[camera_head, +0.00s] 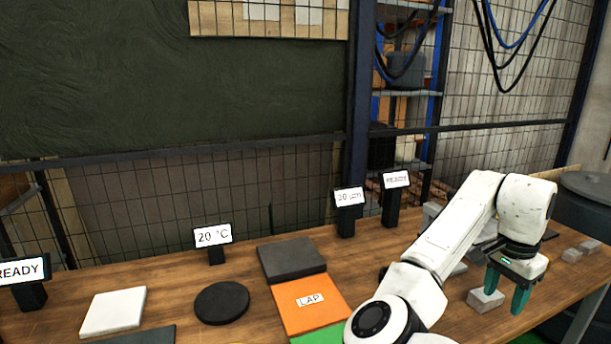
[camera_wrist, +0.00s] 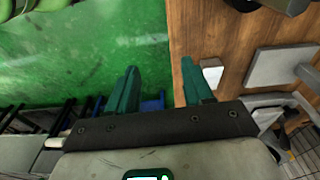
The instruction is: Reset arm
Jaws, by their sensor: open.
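My arm reaches over the right side of the wooden bench in the head view. My gripper (camera_head: 506,292) points down with its two green fingers apart and nothing seen between them. A small grey block (camera_head: 485,301) sits on the bench by the left finger; I cannot tell whether they touch. In the wrist view my gripper (camera_wrist: 160,84) is open across the bench edge, with one finger over green floor and the other over wood. A pale block (camera_wrist: 211,73) shows just beside the right finger.
The wooden bench (camera_head: 250,262) carries an orange LAP plate (camera_head: 309,313), a black disc (camera_head: 222,302), a white plate (camera_head: 113,311) and several small signs. Small grey blocks (camera_head: 572,255) lie at the right end. A mesh fence stands behind. Green floor (camera_wrist: 80,50) lies beyond the bench edge.

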